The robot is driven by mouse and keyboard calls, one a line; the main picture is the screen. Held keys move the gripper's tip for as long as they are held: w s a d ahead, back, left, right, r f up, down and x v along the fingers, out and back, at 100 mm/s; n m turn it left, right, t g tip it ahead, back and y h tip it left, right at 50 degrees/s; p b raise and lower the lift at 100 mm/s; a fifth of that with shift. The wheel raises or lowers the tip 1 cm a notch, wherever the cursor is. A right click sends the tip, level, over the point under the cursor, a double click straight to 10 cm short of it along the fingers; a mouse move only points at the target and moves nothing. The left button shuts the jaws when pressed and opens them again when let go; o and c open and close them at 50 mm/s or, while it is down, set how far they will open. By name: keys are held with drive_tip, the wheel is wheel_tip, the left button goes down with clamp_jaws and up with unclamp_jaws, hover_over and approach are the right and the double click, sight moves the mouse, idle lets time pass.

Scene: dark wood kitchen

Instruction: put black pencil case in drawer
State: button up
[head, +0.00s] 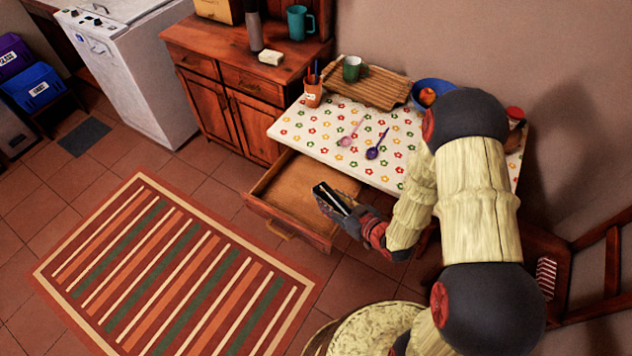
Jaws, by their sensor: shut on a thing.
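The drawer (305,178) is pulled open under the table and its visible wooden bottom is bare. My gripper (347,211) is over the right side of the drawer, near its front right corner. It is shut on the black pencil case (328,196), a small dark item with a pale strip along it. The case is tilted and appears to be held above the drawer, but its exact height is hard to tell. My gripper and arm hide the right end of the drawer.
The table (306,130) has a flowered cloth and carries a pencil cup (313,92), spoons, a wooden tray (369,88), a green mug (352,68) and a blue bowl (430,88). A wooden cabinet (238,85) stands left. A striped rug (175,275) lies on open floor.

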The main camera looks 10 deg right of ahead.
drive_tip(key=s+a+r+n+g+y+p, duration=0.1)
drive_tip(key=s+a+n+g+y+p, duration=0.1)
drive_tip(key=s+a+n+g+y, duration=0.3)
drive_tip(key=t+h+b, duration=0.1)
drive_tip(key=t+b, duration=0.1)
drive_tip(key=b, duration=0.3)
hover_over(303, 210)
drive_tip(key=shift+m, duration=0.3)
drive_tip(key=f, duration=0.9)
drive_tip(key=shift+s+d, duration=0.2)
drive_tip(key=shift+w+f, duration=0.1)
drive_tip(key=shift+f, duration=0.1)
drive_tip(key=shift+w+a+f+b, duration=0.15)
drive_tip(key=shift+f+b, duration=0.35)
drive_tip(key=shift+f, duration=0.4)
drive_tip(key=shift+w+f+b, duration=0.1)
drive_tip(key=shift+f+b, duration=0.4)
drive_tip(key=shift+f, duration=0.35)
drive_tip(key=shift+f, duration=0.2)
drive_tip(key=o, duration=1.2)
drive_tip(key=shift+r, duration=0.1)
drive_tip(key=shift+r, duration=0.1)
